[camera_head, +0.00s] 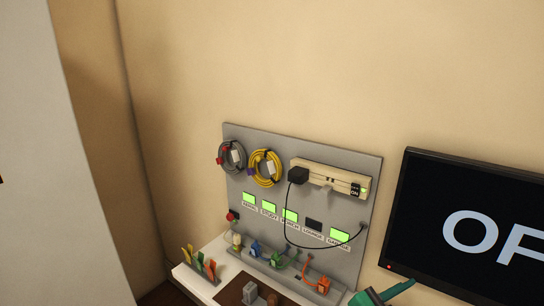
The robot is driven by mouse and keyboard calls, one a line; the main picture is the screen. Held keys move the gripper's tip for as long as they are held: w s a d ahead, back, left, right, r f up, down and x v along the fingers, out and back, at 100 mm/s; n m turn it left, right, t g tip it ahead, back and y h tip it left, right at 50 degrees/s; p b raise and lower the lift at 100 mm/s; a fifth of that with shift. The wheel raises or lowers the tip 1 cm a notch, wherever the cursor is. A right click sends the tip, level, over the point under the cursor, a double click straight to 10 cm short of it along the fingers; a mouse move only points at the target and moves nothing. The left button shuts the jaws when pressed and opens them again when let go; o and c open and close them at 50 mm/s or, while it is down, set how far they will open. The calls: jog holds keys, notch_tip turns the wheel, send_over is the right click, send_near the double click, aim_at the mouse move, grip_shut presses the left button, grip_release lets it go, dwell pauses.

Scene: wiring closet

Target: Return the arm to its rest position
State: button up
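A dark green, two-pronged shape at the bottom edge, right of centre, looks like the end of my arm with my gripper (385,294). Only its top part is in frame; the rest of the arm is cut off below. It shows in front of the right end of the shelf and below the dark screen. I cannot tell whether its fingers are open or shut, and no held thing can be made out.
A grey board (262,213) carries cable coils, a power strip (330,178) with a black plug, and small panels, mostly lit green. A dark screen (470,220) reading "OF" hangs right. The upper wall is clear.

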jog(key=s+a+f+n+t+y, duration=0.2)
jog(key=a+f+n+t+y, duration=0.1)
jog(key=a+f+n, duration=0.2)
jog(key=s+a+f+n+t+y, duration=0.2)
jog(key=a+f+n+t+y, duration=0.1)
jog(key=a+f+n+y, duration=0.1)
jog(key=s+a+f+n+t+y, duration=0.2)
jog(key=a+f+n+t+y, duration=0.1)
jog(key=a+f+n, duration=0.4)
jog(key=shift+s+f+n+y, duration=0.2)
jog(key=shift+f+n+y, duration=0.1)
jog(key=shift+n, duration=0.1)
jog(key=s+a+f+y, duration=0.1)
jog(key=s+a+f, duration=0.1)
jog(key=s+a, duration=0.3)
jog(key=s+a+f+g+y, duration=0.1)
jog(key=s+a, duration=0.4)
jog(key=s, duration=0.6)
jog(key=s+a+f+m+y, duration=0.1)
jog(key=s+a+f, duration=0.3)
jog(key=s, duration=0.4)
jog(key=shift+s+a+y, duration=0.35)
jog(key=shift+a+y, duration=0.35)
jog(key=shift+y, duration=0.1)
jog(key=c, duration=0.3)
jog(key=shift+a, duration=0.1)
jog(key=shift+c, duration=0.2)
